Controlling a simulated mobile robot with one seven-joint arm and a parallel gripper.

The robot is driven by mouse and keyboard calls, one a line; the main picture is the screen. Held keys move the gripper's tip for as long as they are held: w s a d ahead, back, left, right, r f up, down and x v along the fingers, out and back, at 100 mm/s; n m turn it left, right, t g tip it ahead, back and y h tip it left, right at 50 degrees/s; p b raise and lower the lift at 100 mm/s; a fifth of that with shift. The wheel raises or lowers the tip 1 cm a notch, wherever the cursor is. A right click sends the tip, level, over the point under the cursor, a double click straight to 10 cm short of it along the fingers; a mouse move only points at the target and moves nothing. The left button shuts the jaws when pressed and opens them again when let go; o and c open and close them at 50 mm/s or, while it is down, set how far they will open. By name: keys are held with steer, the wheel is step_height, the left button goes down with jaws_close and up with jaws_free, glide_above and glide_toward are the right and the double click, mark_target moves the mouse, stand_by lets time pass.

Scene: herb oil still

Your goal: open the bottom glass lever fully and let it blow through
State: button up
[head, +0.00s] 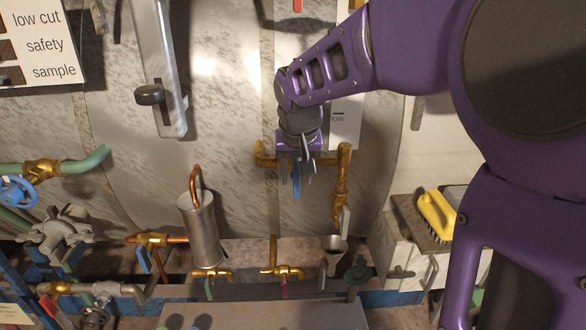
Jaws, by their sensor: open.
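My gripper (308,172) points down in front of a brass pipe fitting (262,157) on the marbled metal wall of the still. Its narrow fingers are open. A blue lever (296,187) hangs straight down at the fingers, and its upper end is hidden by the gripper. It looks like the bottom glass lever, but no readable label confirms this. I cannot tell whether the fingers touch it or stand in front of it. A brass elbow and pipe (342,185) run down on the right to a grey lever (345,219) above a small metal funnel (334,243).
A metal cylinder with a copper pipe (201,230) stands at lower left. A yellow brush (437,215) lies on a box at right. My purple arm covers the upper right.

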steer(key=shift+f, duration=0.1)
steer(key=shift+c, duration=0.4)
jaws_close()
steer(key=shift+a+h, duration=0.1)
steer(key=shift+h, duration=0.3)
steer(key=h+b, duration=0.1)
steer(key=n+h+b, duration=0.1)
steer(key=h, duration=0.1)
steer(key=shift+a+f+h, duration=0.2)
steer(key=shift+h, duration=0.1)
steer(key=n+h+b, duration=0.1)
steer(key=h, duration=0.3)
steer(key=shift+a+t+b, duration=0.15)
steer(key=shift+t+b, duration=0.15)
steer(key=shift+b, duration=0.05)
steer(key=shift+f+n+t+h+b, duration=0.15)
steer(key=shift+n+t+h, duration=0.25)
steer(key=shift+h, duration=1)
steer(key=shift+n+t+h+b, duration=0.1)
steer(key=shift+n+t+h, duration=0.3)
steer(key=shift+h, duration=1)
steer(key=shift+f+n+t+h+b, duration=0.15)
steer(key=shift+n+t+h, duration=0.25)
steer(key=shift+h, duration=1)
